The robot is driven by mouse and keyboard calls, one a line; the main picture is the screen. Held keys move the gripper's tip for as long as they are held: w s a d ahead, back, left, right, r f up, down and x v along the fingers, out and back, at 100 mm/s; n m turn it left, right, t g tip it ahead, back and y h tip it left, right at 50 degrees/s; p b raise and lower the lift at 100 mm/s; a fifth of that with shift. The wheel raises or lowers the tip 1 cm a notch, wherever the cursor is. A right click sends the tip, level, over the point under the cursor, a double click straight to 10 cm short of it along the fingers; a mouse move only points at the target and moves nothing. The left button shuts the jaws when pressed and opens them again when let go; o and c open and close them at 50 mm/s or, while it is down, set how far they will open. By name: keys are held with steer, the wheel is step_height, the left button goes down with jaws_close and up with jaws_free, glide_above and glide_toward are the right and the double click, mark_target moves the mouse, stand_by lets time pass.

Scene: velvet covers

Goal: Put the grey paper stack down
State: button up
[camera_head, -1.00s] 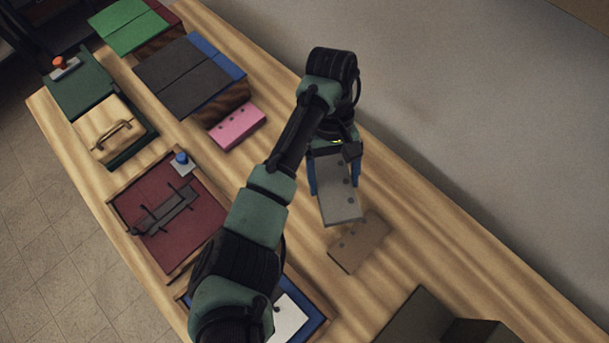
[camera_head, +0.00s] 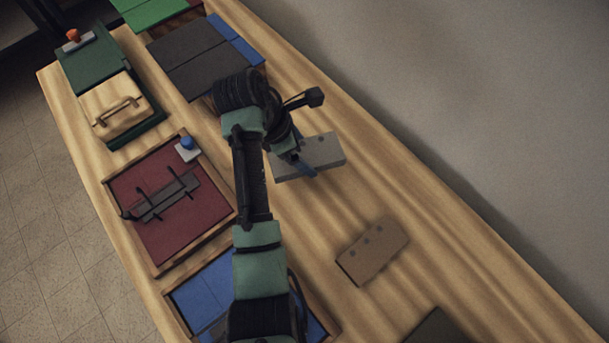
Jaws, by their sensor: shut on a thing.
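The grey paper stack (camera_head: 327,148), a flat slab with a few dark dots along it, is in my gripper (camera_head: 303,165). The blue fingers are shut on it, toward its left half. It lies roughly level in the picture, right of my arm, over the bare wood of the table (camera_head: 300,225). I cannot tell how far above the wood it is. My gripper and wrist hide part of its left side.
A brown dotted stack (camera_head: 372,250) lies nearer on the table. A dark red tray (camera_head: 160,260) and a blue tray (camera_head: 183,321) stand left. Dark grey and blue-topped boxes (camera_head: 195,65) stand behind. A dark object (camera_head: 435,328) is at the bottom edge. Wood is bare around the brown stack.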

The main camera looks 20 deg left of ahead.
mark_target(303, 179)
step_height(303, 179, down, 9)
steer(key=shift+b, duration=0.3)
steer(key=shift+f, duration=0.15)
steer(key=o, duration=1.3)
steer(key=p+v, duration=0.1)
steer(key=v, duration=1.1)
